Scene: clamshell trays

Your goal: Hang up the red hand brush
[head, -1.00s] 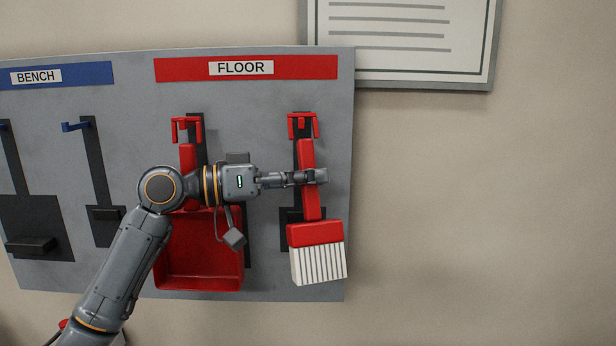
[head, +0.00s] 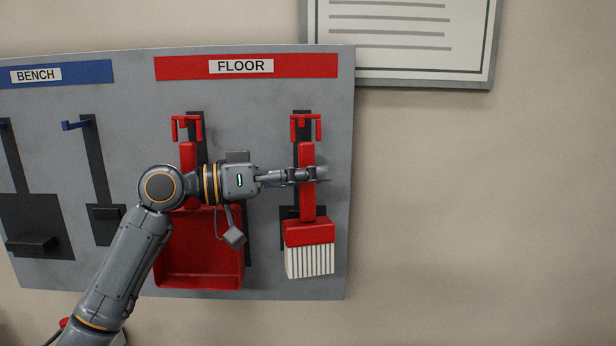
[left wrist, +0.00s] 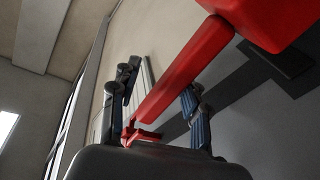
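The red hand brush (head: 307,205) is upright against the board at the right of the FLOOR section, white bristles down. Its handle top meets the red two-pronged holder (head: 305,128); exact seating is too small to tell. My left gripper (head: 318,174) is at the middle of the handle, coming from the left. In the left wrist view the brush handle (left wrist: 185,78) runs between my spread fingers (left wrist: 160,105), with a gap on the left side, so the gripper looks open around it. My right gripper is not in view.
A red dustpan (head: 200,265) hangs just left of the brush, partly behind my left arm. The grey board (head: 270,100) has empty blue-hook places at the left. A framed notice (head: 400,45) is at upper right. The wall to the right is clear.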

